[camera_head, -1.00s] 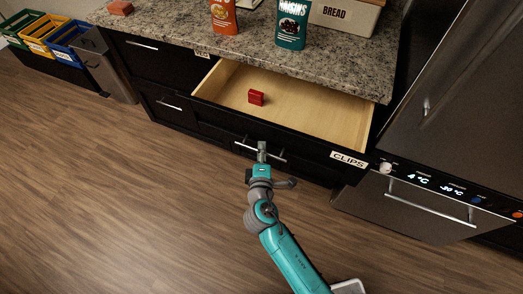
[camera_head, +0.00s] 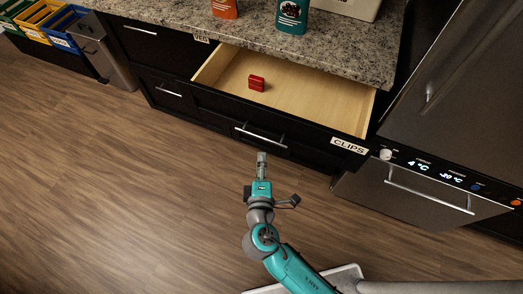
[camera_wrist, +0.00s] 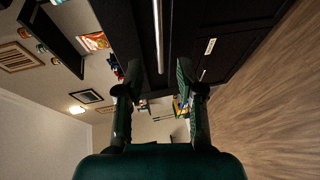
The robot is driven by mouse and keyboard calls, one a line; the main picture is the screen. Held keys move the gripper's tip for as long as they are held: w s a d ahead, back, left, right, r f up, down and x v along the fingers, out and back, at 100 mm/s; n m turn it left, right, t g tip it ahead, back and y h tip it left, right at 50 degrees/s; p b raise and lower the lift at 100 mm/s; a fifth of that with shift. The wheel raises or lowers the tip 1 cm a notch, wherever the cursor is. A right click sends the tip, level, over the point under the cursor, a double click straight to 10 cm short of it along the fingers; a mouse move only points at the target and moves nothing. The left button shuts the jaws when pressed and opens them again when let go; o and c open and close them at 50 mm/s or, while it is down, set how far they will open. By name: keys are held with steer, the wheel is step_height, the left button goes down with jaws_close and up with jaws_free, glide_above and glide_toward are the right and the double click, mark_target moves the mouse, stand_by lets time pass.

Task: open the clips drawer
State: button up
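The clips drawer (camera_head: 315,98) stands pulled out below the counter, with its pale wooden inside showing. Its black front carries a CLIPS label (camera_head: 349,146) at the right and a metal bar handle (camera_head: 261,137). The bar handle also shows in the wrist view (camera_wrist: 157,32). A small red object (camera_head: 257,83) lies inside the drawer, toward the back left. My gripper (camera_head: 262,157) is in front of the handle and apart from it. In the wrist view its two fingers (camera_wrist: 158,78) are spread with nothing between their tips.
The granite counter (camera_head: 330,58) above holds an orange package (camera_head: 224,8) and a teal package (camera_head: 292,15). A steel appliance (camera_head: 428,195) stands at the right. A bin (camera_head: 95,55) and coloured crates (camera_head: 60,42) are at the left. The wooden floor (camera_head: 130,190) is clear.

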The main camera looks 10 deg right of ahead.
steer(key=shift+v, duration=0.8)
steer(key=s+d+f+m+g+y, duration=0.1)
steer(key=s+d+f+m+y, duration=0.2)
steer(key=s, duration=0.5)
steer(key=s+d+f+m+g+y, duration=0.1)
steer(key=s+d+f+g, duration=0.2)
steer(key=s, duration=0.4)
steer(key=s+d+r+m+t, duration=0.1)
steer(key=s+d+r+m, duration=0.1)
steer(key=s+r+m, duration=0.3)
steer(key=s+d+r+m+t, duration=0.2)
steer(key=s+r+m, duration=0.3)
steer(key=s+r, duration=0.3)
steer(key=shift+s+d+r+m, duration=0.15)
steer(key=shift+s+d+m, duration=0.3)
steer(key=shift+s, duration=0.6)
